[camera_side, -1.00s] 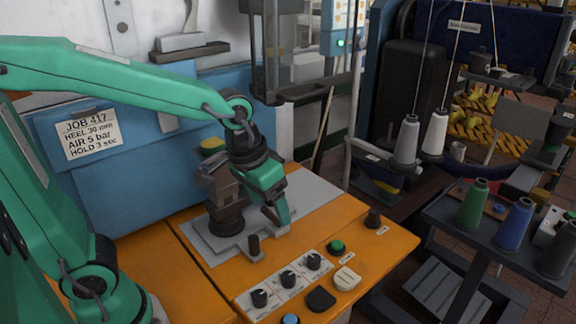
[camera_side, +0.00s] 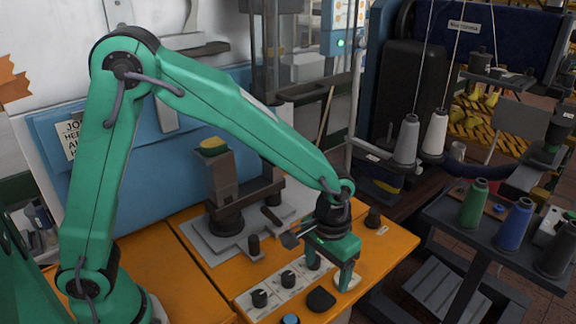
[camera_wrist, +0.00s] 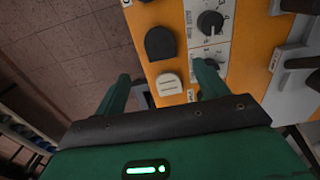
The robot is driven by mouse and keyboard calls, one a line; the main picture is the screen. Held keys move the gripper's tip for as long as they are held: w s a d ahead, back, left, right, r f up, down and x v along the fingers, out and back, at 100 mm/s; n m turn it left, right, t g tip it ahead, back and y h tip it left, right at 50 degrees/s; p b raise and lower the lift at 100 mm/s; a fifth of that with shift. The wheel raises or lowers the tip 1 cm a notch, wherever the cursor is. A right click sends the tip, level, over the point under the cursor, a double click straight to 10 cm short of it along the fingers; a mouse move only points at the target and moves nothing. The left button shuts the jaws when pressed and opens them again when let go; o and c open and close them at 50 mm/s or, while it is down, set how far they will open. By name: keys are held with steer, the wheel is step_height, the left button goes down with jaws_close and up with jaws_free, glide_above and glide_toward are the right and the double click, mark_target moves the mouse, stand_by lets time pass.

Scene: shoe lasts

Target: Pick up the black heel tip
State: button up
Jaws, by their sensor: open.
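The black heel tip (camera_side: 320,299) lies flat on the orange table, a dark D-shaped piece near the front edge. It shows whole in the wrist view (camera_wrist: 160,42), upper middle, beyond my fingertips. A cream heel tip (camera_wrist: 169,84) with ridges lies beside it, between my fingers in the wrist view. In the side view my gripper (camera_side: 331,276) points down above the cream tip, partly covering it, to the right of the black tip. My gripper (camera_wrist: 162,74) is open with nothing held between its fingers.
A white panel with black knobs (camera_side: 259,298) lies just left of the heel tips. A grey metal fixture (camera_side: 226,220) stands behind on a plate. The table edge and floor are close by.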

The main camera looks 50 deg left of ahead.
mark_target(323, 296)
steer(key=shift+f, duration=0.1)
steer(key=shift+f, duration=1.2)
steer(key=shift+f, duration=0.1)
steer(key=shift+f, duration=2.5)
steer(key=c, duration=1.1)
